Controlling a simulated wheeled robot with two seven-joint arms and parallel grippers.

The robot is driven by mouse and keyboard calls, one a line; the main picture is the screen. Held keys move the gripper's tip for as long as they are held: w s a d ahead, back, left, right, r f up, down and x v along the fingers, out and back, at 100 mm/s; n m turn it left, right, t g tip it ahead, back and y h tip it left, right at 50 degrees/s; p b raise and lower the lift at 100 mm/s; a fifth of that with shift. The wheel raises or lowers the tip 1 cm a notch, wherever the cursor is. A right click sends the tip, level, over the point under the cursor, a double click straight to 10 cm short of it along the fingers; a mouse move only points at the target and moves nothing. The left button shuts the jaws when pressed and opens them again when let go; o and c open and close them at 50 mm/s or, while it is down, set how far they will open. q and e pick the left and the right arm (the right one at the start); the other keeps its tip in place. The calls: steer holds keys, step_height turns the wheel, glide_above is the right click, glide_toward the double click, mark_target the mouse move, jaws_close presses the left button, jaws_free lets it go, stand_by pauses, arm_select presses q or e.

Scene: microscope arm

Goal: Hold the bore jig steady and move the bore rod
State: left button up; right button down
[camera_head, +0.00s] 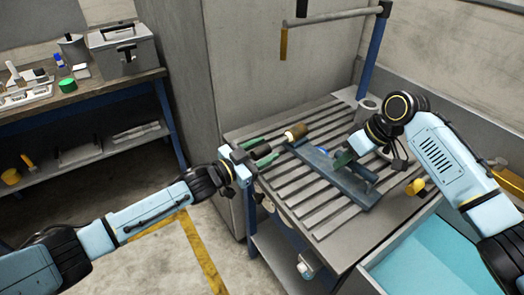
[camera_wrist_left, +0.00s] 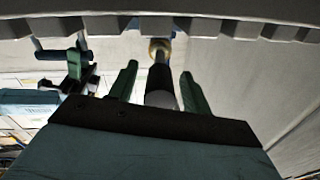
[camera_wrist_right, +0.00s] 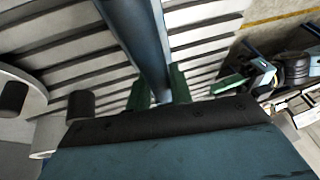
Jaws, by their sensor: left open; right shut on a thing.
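The bore jig (camera_head: 330,165) is a long dark blue piece lying on the slatted table. My right gripper (camera_head: 346,157) is shut on its upright part; the right wrist view shows the blue bar (camera_wrist_right: 140,38) between the green fingers (camera_wrist_right: 160,92). The bore rod (camera_head: 262,151) shows a dark grip near the table's left edge. In the left wrist view, its black grip (camera_wrist_left: 160,85) with a pale end lies between the fingers, with brass beyond. My left gripper (camera_head: 262,152) is open around the grip, with gaps at both sides. Whether the rod enters the jig is unclear.
The slatted table (camera_head: 315,225) has bare slats left and front of the jig. A grey ring-shaped part (camera_head: 368,108) stands behind my right gripper. A blue-lined drawer (camera_head: 425,255) is open at the front right. A bench (camera_head: 90,92) with a toolbox stands far left.

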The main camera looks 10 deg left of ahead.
mark_target(272, 146)
arm_select(q)
steer(key=shift+c, duration=0.3)
jaws_close()
steer(key=shift+x, duration=1.8)
steer(key=shift+a, duration=0.1)
steer(key=shift+o, duration=0.3)
jaws_free()
steer(key=shift+s, duration=0.1)
steer(key=v, duration=1.2)
